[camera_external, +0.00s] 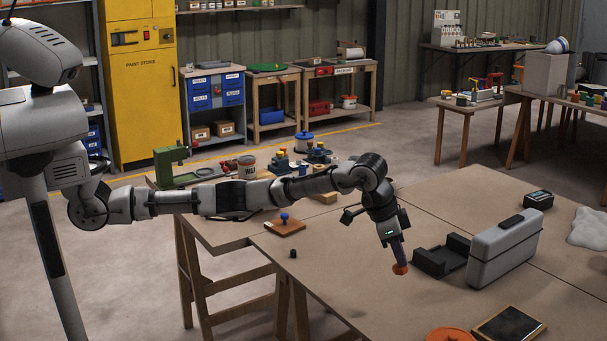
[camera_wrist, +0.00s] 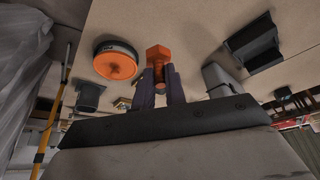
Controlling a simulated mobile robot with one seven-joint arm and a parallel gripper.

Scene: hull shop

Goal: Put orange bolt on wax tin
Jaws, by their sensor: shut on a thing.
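The orange bolt (camera_external: 400,269) is in my gripper (camera_external: 398,256), head down, above the brown table. In the wrist view the bolt (camera_wrist: 158,53) shows its hexagonal head beyond the two fingers of my gripper (camera_wrist: 160,82), which are shut on its shank. A round tin with an orange lid, likely the wax tin (camera_wrist: 116,64), stands on the table beside the bolt and apart from it. In the external view the tin's orange top (camera_external: 450,335) is cut off by the bottom edge. Nothing is seen lying on the visible part of its lid.
A grey case (camera_external: 505,250) and a black cradle (camera_external: 440,256) stand right of my gripper. A dark framed panel (camera_external: 510,324) lies right of the tin. A small black cylinder (camera_external: 293,254) stands at left. The table between gripper and tin looks clear.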

